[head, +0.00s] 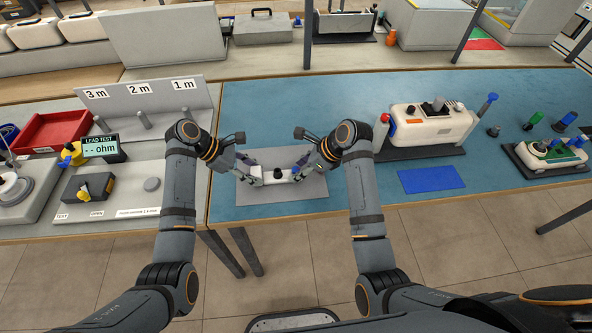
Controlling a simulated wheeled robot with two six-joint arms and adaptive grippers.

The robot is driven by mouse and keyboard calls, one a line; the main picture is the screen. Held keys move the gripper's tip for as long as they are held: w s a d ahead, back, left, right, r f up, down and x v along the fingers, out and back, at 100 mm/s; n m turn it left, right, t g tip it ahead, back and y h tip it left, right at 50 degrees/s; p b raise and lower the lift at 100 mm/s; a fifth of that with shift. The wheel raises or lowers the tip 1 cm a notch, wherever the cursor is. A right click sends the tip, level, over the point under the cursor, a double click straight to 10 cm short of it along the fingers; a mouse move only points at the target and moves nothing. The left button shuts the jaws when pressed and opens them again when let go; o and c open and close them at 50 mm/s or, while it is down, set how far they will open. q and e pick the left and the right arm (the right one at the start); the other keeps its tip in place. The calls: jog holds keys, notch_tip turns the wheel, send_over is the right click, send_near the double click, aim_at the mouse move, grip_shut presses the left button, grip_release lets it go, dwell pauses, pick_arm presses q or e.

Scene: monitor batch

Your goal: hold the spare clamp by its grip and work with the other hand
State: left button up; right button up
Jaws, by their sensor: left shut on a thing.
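A small pale piece with a black knob, which looks like the spare clamp (279,180), lies over the grey mat (312,190) on the blue table top. My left gripper (251,176) is at its left end and is shut on it. My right gripper (299,170) is at its right end, with its fingers pointing down and to the left. The fingers are small and partly overlap the piece, so I cannot tell whether the right one is open or touching. The clamp's grip is not clear at this size.
A white monitor (432,126) stands on a dark base to the right, behind a blue pad (431,179). Another unit (550,153) and several coloured knobs are at far right. A lead test station (103,147) and red tray (50,132) are left. Blue table around the mat is free.

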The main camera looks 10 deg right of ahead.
jog(key=v, duration=1.2)
jog(key=shift+c, duration=0.5)
jog(key=x, duration=0.4)
jog(key=shift+a+f, duration=0.25)
jog(key=shift+c, duration=0.6)
jog(key=shift+x, duration=3.7)
